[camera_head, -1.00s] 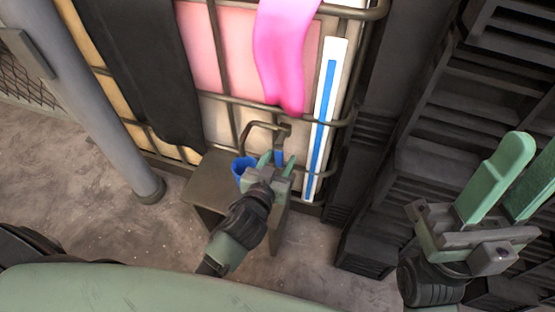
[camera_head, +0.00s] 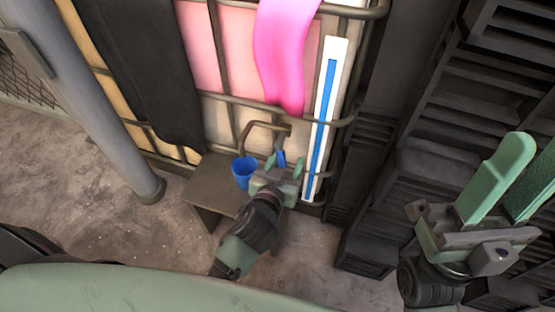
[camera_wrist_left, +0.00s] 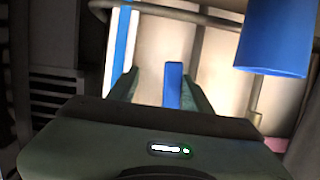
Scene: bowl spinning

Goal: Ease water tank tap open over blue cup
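The water tank (camera_head: 220,135) stands inside a metal cage, with a bent metal pipe (camera_head: 262,124) at its lower front. Its tap has a blue handle (camera_head: 281,158), which also shows in the left wrist view (camera_wrist_left: 173,85). The blue cup (camera_head: 244,174) stands upright just left of the handle and shows at upper right in the left wrist view (camera_wrist_left: 275,40). My left gripper (camera_head: 284,164) is open, one finger on each side of the handle; I cannot tell whether they touch it. My right gripper (camera_head: 515,180) is open and empty, far right.
The cup stands on a brown metal stand (camera_head: 209,182). Pink cloth (camera_head: 282,50) and black cloth (camera_head: 140,70) hang over the cage. A white strip with a blue line (camera_head: 325,115) is right of the tap. Dark crates (camera_head: 430,150) are stacked at right.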

